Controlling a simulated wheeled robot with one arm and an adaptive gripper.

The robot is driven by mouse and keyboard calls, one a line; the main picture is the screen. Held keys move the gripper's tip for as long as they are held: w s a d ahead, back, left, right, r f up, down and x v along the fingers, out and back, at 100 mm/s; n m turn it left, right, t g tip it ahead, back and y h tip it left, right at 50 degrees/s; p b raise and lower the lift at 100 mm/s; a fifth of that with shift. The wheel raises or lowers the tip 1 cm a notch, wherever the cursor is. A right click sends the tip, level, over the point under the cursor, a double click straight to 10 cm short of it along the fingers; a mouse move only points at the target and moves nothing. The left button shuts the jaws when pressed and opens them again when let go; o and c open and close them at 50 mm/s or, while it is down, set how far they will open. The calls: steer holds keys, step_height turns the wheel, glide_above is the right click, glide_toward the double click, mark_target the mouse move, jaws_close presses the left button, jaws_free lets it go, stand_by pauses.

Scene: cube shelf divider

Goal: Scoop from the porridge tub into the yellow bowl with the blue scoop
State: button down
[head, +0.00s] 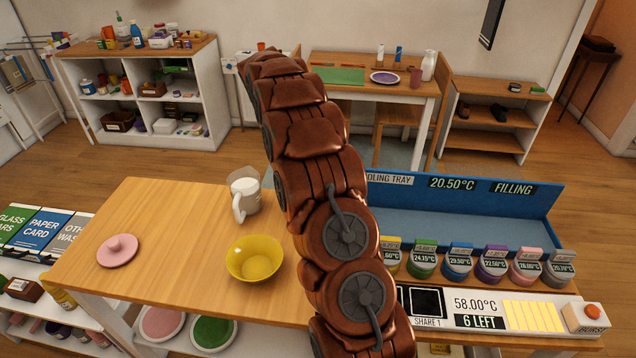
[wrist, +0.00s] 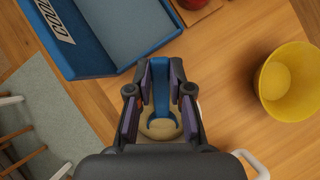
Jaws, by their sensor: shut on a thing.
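The yellow bowl (head: 254,262) stands empty on the wooden table; it also shows at the right of the wrist view (wrist: 287,88). A white handled vessel (head: 248,203), apparently the porridge tub, stands behind the bowl, with a hazy pale patch at its top. In the wrist view my gripper (wrist: 160,88) is shut on the handle of the blue scoop (wrist: 161,82). The scoop's rounded end lies over beige porridge (wrist: 161,127) below the fingers. I cannot tell how full the scoop is. The tub's white handle (wrist: 256,163) shows at the lower right. My gripper is hidden in the head view.
A pink knobbed lid (head: 118,251) lies at the table's left. A blue tray (head: 470,205) stands at the back right, with several labelled jars (head: 458,262) before it and a display panel (head: 478,308) in front. The table between lid and bowl is clear.

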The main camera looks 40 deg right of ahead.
step_height(320, 180, up, 6)
steer(key=p, duration=0.3)
steer(key=shift+r, duration=0.2)
steer(key=shift+s+f+t+b, duration=0.3)
steer(key=shift+t+b, duration=0.3)
steer(key=shift+s+d+f+t+y+b, duration=0.1)
steer(key=shift+s+t+y+b, duration=0.15)
steer(key=shift+s+t+b, duration=0.5)
steer(key=shift+s+d+f+t+y+b, duration=0.1)
steer(key=shift+s+t+y+b, duration=0.1)
steer(key=shift+t+b, duration=0.65)
steer(key=shift+s+d+f+t+y+b, duration=0.1)
steer(key=shift+s+t+y+b, duration=0.25)
steer(key=shift+t, duration=0.85)
